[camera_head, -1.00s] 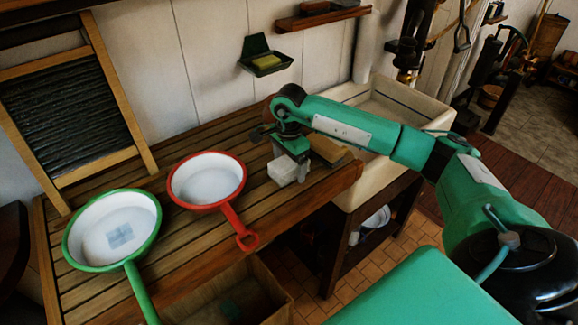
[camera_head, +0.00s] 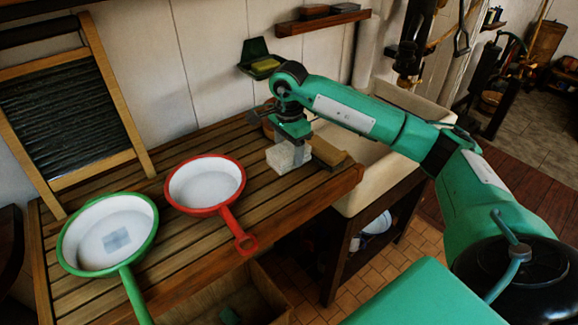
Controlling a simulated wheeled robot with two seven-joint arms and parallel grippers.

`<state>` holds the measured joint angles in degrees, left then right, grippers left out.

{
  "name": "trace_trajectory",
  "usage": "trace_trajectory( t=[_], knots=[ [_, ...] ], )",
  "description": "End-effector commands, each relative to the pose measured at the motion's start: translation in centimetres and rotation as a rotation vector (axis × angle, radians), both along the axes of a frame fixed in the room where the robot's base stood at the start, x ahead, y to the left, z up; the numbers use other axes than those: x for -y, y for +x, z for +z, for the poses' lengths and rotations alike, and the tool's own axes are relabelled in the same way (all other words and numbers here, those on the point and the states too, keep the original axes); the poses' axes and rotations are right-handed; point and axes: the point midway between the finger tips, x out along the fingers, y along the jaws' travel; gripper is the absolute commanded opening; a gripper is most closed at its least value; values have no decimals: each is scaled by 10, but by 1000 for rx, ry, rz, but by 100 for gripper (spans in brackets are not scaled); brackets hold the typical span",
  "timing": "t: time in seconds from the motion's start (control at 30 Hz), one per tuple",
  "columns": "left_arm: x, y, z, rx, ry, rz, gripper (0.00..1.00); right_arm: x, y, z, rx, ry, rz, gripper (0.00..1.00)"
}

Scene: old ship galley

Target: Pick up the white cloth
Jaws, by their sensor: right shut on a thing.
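The white cloth (camera_head: 287,158) is a small pale block-shaped bundle over the right end of the slatted wooden counter. My right gripper (camera_head: 291,143) points down from above and is shut on the top of the cloth. The fingers are mostly hidden by the gripper body and the cloth. I cannot tell clearly whether the cloth's underside touches the slats. My left gripper is not in view.
A red-rimmed pan (camera_head: 205,183) and a green-rimmed pan (camera_head: 108,235) stand on the counter (camera_head: 185,252) to the left. A brown block (camera_head: 328,153) lies just right of the cloth. A sink (camera_head: 372,183) is beyond it. A washboard (camera_head: 68,115) leans at the back left.

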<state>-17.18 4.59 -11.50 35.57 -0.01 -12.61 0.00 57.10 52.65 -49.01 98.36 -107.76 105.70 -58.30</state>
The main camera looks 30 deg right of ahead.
Motion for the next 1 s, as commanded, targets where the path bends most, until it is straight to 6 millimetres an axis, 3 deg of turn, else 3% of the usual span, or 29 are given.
trace_trajectory(
  t=[0.2,0.4,0.7,1.0],
  knots=[
    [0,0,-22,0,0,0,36,0,1,63,8,1,0,32],
    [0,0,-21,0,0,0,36,1,1,105,5,-2,-2,32],
    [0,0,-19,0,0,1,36,0,1,135,2,0,-1,32],
    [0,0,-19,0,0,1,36,0,0,143,1,1,-1,32]
  ],
)
